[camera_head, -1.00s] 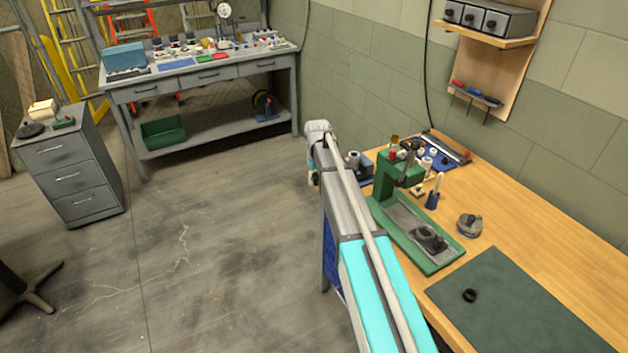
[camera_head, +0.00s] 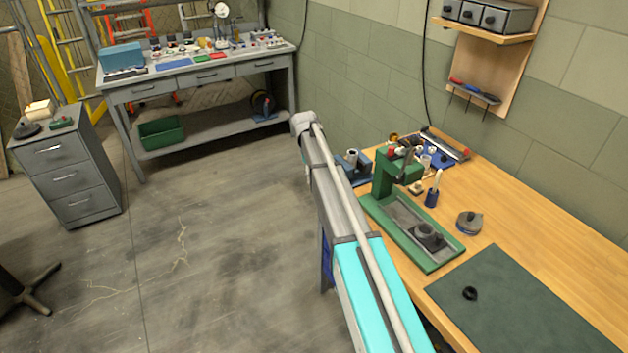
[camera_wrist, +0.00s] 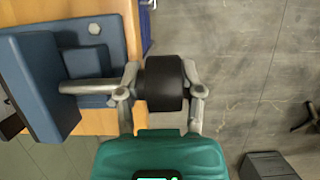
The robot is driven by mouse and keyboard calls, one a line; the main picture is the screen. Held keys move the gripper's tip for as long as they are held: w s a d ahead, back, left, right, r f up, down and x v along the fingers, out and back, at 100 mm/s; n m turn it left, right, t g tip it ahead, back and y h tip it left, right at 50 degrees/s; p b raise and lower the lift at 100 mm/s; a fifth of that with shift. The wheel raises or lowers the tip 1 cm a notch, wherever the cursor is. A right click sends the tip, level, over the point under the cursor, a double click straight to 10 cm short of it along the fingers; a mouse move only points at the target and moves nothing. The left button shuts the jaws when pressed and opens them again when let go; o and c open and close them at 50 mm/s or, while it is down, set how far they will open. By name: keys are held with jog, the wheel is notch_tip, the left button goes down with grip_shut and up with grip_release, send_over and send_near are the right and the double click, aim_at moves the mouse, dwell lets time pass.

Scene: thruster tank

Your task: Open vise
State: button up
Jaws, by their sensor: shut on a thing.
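The blue vise (camera_wrist: 45,85) sits at the wooden bench's edge in the wrist view, with a pale metal rod (camera_wrist: 85,87) running right from it to a black cylindrical knob (camera_wrist: 163,83). My gripper (camera_wrist: 162,88) has a finger on each side of this knob and is shut on it. The knob sticks out past the bench edge, over the floor. In the head view the vise (camera_head: 362,172) is partly visible behind my arm; my gripper and the knob cannot be made out there.
A green press (camera_head: 388,185) stands on the wooden bench beside the vise. A blue holder (camera_head: 432,198), a round grey object (camera_head: 469,222) and a dark green mat (camera_head: 515,310) lie farther right. Open floor (camera_head: 215,240) is left of my arm.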

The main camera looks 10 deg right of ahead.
jog(key=shift+s+a, duration=0.15)
jog(key=shift+a, duration=0.25)
jog(key=o, duration=1)
jog(key=shift+d, duration=0.15)
jog(key=shift+w+r+p, duration=0.2)
jog(key=shift+r+p, duration=0.15)
